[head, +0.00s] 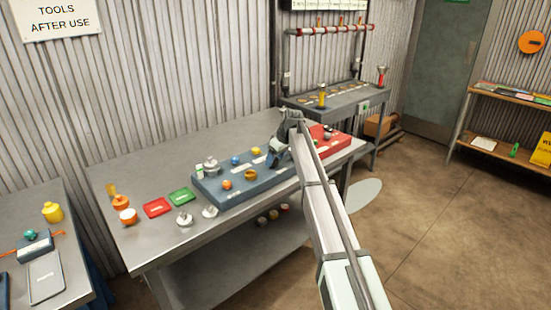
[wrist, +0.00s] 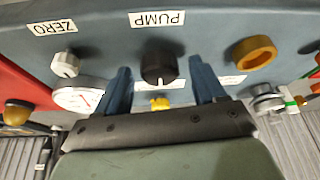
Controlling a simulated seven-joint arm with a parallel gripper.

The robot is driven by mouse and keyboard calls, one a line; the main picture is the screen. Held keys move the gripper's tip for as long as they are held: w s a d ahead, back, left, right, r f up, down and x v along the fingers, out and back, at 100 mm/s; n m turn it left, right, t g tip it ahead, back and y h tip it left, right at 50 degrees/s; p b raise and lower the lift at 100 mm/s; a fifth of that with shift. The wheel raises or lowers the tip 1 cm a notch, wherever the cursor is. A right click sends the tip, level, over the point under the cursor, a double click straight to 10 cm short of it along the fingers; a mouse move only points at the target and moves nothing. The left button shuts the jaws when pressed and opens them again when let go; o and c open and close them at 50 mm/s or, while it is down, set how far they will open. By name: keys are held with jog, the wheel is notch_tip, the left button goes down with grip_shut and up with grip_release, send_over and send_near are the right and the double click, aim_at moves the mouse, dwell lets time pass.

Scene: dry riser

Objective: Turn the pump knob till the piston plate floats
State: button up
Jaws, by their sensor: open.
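The blue console (head: 215,191) lies on the metal bench. In the wrist view, the black pump knob (wrist: 158,64) stands on the console (wrist: 215,25) beside an upside-down PUMP label (wrist: 156,19). My gripper (wrist: 159,68) is open, with one blue finger on each side of the knob and visible gaps between. In the head view my gripper (head: 280,154) is over the console's right end and hides the knob. A silver stepped fitting (head: 210,166) stands at the console's back left. I cannot tell which part is the piston plate.
A grey ZERO knob (wrist: 65,64), a round gauge (wrist: 77,98), a yellow part (wrist: 160,103) and a brass ring (wrist: 255,52) surround the pump knob. A red case (head: 331,146) adjoins the console. Red (head: 157,208) and green (head: 181,197) trays lie left.

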jog(key=c, duration=1.1)
jog(key=shift+o, duration=0.2)
jog(key=shift+m, duration=0.3)
jog(key=m+h, duration=0.1)
jog(key=m, duration=0.1)
jog(key=shift+s+a+m+t, duration=0.1)
jog(key=shift+m+t, duration=0.2)
jog(key=shift+t, duration=0.1)
jog(key=shift+a+m+t+h, duration=0.1)
jog(key=shift+m+t+h, duration=0.45)
jog(key=shift+m, duration=1.45)
jog(key=shift+g+h, duration=0.25)
jog(key=o, duration=1.1)
jog(key=shift+c, duration=0.2)
